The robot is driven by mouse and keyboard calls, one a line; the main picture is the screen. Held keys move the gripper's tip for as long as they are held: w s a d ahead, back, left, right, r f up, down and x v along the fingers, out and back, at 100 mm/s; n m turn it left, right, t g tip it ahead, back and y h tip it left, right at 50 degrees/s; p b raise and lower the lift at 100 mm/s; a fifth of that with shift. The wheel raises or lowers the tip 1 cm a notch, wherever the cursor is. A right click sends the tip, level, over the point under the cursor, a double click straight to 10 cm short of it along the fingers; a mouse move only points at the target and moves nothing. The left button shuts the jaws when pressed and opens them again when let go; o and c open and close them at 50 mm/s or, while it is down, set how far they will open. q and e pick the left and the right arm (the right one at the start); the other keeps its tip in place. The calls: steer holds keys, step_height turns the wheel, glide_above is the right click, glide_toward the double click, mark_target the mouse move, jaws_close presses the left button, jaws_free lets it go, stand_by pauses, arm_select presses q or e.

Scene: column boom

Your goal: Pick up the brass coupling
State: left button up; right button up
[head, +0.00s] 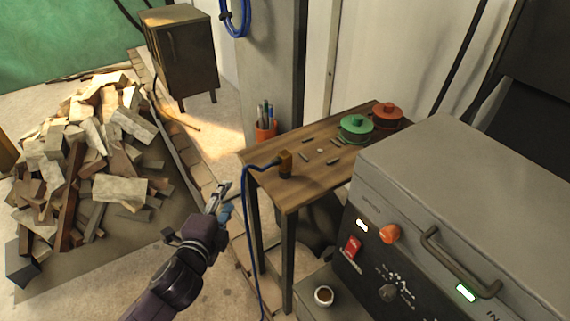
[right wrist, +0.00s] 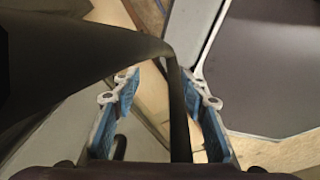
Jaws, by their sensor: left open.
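A small brass-brown coupling (head: 286,164) stands upright near the left front corner of the wooden table (head: 260,171), with a blue hose running to it and down past the table edge. My left gripper (head: 222,197) is open and empty, left of the table and apart from the coupling. My right gripper (right wrist: 165,92) shows only in the right wrist view, with its blue-padded fingers apart. A dark bar shows between its fingers; I cannot tell whether they touch it.
A grey machine (head: 450,150) stands close on the right. A rubble heap (head: 85,160) lies left. A cup (head: 323,296) stands low in front.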

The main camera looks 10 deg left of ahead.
mark_target(280, 158)
arm_select(q)
steer(key=w+d+r+m+h, duration=0.2)
steer(key=d+m+h, duration=0.1)
steer(key=m, duration=0.6)
steer(key=w+d+r+m+h, duration=0.1)
steer(key=d+r+m+h, duration=0.1)
steer(key=m+h, duration=0.3)
steer(key=w+d+r+m+g+h, duration=0.1)
steer(key=w+d+r+m+h, duration=0.1)
steer(key=m, duration=1.1)
steer(key=shift+w+d+r+h+p, duration=0.3)
steer(key=shift+d+r+h, duration=0.6)
steer(key=shift+h, duration=0.3)
steer(key=p+x, duration=0.2)
steer(key=x, duration=0.4)
steer(key=shift+w+a, duration=0.1)
steer(key=shift+w, duration=0.05)
steer(key=shift+w+d+f, duration=0.1)
steer(key=shift+w+d, duration=0.15)
arm_select(e)
step_height(280, 158, up, 3)
steer(key=shift+s+f, duration=0.1)
steer(key=shift+s, duration=0.05)
arm_select(q)
steer(key=shift+a, duration=0.1)
jaws_close()
arm_select(e)
steer(key=shift+a, duration=0.1)
